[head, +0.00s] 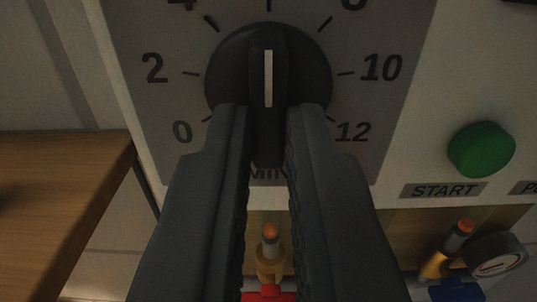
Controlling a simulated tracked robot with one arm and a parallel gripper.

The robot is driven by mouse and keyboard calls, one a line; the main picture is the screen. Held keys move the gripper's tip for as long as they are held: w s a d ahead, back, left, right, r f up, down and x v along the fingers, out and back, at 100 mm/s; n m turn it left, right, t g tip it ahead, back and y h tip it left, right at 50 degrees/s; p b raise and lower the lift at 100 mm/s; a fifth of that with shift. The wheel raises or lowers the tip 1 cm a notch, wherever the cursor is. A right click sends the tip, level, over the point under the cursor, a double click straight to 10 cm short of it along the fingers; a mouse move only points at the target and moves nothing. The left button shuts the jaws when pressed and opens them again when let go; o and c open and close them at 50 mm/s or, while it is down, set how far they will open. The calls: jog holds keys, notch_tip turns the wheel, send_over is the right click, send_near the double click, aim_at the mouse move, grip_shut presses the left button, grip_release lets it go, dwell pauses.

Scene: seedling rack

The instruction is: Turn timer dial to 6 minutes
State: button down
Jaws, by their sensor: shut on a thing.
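The timer dial (228,68) is a round black knob with a raised grip bar and a white pointer line (268,78). The pointer stands upright, toward the top of the scale, where the 6 mark lies out of the frame. The grey scale plate (160,105) shows 0, 2, 10 and 12, with two numbers cut off at the top edge. My gripper (268,125) comes from below with its two dark fingers on either side of the grip bar, shut on it. The fingers partly cover the lettering below the dial.
A green START button (482,149) sits to the right on the pale panel. Below the panel are an orange-tipped fitting (270,245), a second one (449,250) and a round gauge (497,255). A wooden surface (60,200) lies at the left.

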jog(key=shift+f, duration=0.2)
jog(key=c, duration=1.5)
grip_release()
jog(key=shift+a, duration=0.1)
jog(key=shift+r, duration=0.1)
jog(key=s+b, duration=0.2)
jog(key=s, duration=1.2)
jog(key=shift+b, duration=0.3)
jog(key=s+a+r+g+b, duration=0.1)
jog(key=s+a+r+b, duration=0.1)
jog(key=s+a+r, duration=0.2)
jog(key=s+a+r+g+b, duration=0.1)
jog(key=s+a+r+b, duration=0.1)
jog(key=a+r, duration=0.3)
jog(key=s+a, duration=0.1)
jog(key=a, duration=0.3)
jog(key=shift+s+a+g, duration=0.3)
jog(key=shift+s, duration=0.05)
